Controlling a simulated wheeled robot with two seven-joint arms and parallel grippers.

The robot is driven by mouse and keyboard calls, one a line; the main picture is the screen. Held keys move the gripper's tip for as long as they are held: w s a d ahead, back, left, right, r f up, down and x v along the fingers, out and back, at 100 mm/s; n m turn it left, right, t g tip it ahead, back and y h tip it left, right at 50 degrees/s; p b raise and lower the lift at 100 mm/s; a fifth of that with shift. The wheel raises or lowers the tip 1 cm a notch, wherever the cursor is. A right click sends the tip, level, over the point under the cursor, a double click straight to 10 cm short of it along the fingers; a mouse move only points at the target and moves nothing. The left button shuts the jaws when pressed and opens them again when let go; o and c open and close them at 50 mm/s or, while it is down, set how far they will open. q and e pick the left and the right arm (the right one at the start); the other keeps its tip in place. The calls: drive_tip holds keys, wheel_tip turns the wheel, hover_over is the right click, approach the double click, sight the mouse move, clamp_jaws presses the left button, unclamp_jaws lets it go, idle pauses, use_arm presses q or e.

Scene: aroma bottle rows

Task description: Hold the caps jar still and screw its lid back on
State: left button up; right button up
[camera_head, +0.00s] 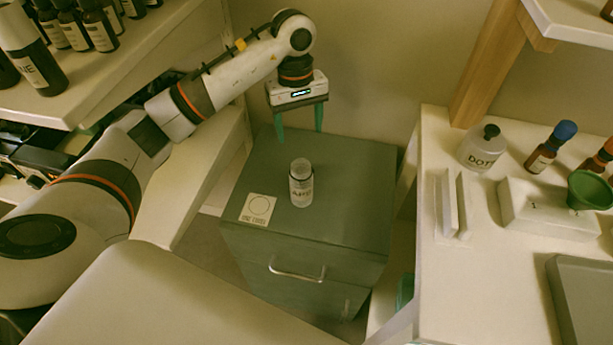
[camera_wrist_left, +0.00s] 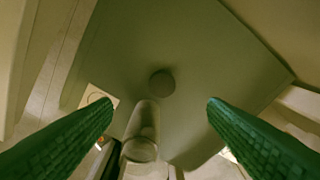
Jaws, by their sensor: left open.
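The caps jar (camera_head: 301,188), a small clear bottle with a white label, stands upright on the grey-green cabinet (camera_head: 345,215). In the left wrist view the jar (camera_wrist_left: 144,122) shows from above, between the fingers and low in the picture. A dark round patch (camera_wrist_left: 162,83) lies on the cabinet top beside it; I cannot tell whether it is the lid or a shadow. My left gripper (camera_head: 301,138) is open and empty, pointing down above the cabinet's back, behind and above the jar. It touches nothing. My right gripper is not in view.
A card with a printed circle (camera_head: 258,208) lies left of the jar. On the right, a white table (camera_head: 490,270) carries a clear bottle (camera_head: 482,150), dropper bottles and a green funnel (camera_head: 590,190). A shelf of dark bottles (camera_head: 75,30) is at upper left. The cabinet's right side is clear.

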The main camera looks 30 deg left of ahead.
sight(304, 167)
use_arm(q)
drive_tip(key=shift+s+d+f, duration=0.1)
drive_tip(key=shift+f, duration=1)
drive_tip(key=shift+s+d+f, duration=0.1)
drive_tip(key=shift+d+f, duration=0.05)
drive_tip(key=shift+f, duration=1)
drive_tip(key=shift+s+d+f, duration=0.1)
drive_tip(key=shift+f, duration=1)
drive_tip(key=shift+f, duration=0.15)
drive_tip(key=f, duration=0.3)
drive_tip(key=d+f, duration=0.1)
drive_tip(key=f, duration=0.1)
drive_tip(key=shift+s, duration=0.2)
drive_tip(key=shift+r, duration=0.1)
drive_tip(key=c, duration=1.1)
